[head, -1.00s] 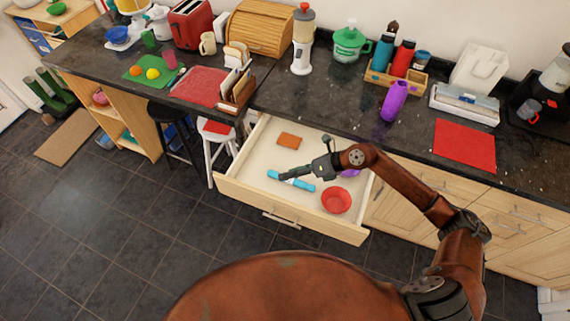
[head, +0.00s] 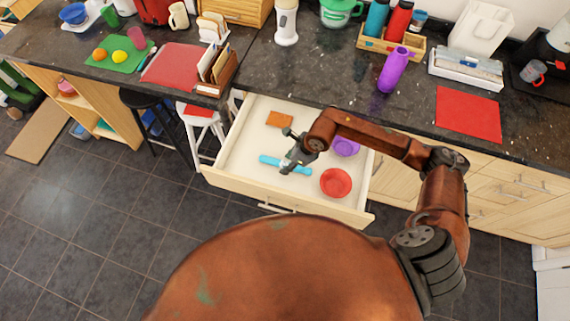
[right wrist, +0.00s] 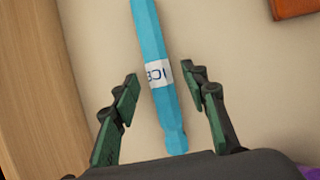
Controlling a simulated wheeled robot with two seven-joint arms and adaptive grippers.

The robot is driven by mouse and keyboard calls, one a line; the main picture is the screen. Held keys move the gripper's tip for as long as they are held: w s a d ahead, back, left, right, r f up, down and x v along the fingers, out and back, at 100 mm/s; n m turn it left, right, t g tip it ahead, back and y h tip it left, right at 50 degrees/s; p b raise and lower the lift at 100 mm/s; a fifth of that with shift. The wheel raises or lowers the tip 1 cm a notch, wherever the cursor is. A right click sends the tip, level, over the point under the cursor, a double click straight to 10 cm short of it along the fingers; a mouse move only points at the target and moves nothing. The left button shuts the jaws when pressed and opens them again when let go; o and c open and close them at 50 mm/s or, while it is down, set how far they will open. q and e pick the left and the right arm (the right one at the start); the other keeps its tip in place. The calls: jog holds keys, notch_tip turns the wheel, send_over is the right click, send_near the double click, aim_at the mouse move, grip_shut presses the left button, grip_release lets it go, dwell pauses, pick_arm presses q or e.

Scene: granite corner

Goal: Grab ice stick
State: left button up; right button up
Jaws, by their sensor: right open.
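The ice stick is a light blue bar (head: 271,161) lying on the floor of the open drawer (head: 240,139). In the right wrist view the ice stick (right wrist: 149,38) has a white label reading "ICE". My right gripper (head: 287,165) is over the drawer, at the stick. In the right wrist view the two fingers of the right gripper (right wrist: 160,80) are open, one on either side of the stick near the label, with gaps on both sides. The exact height above the drawer floor cannot be told. My left gripper is not in view.
The drawer also holds a red bowl (head: 336,182), a purple bowl (head: 346,147) and an orange-brown block (head: 279,119). The drawer's front panel (head: 290,196) stands nearest me. The dark counter (head: 300,85) overhangs the back of the drawer.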

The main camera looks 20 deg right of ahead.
jog(key=shift+w+a+f, duration=0.1)
jog(key=shift+f, duration=0.2)
jog(key=c, duration=0.7)
grip_shut()
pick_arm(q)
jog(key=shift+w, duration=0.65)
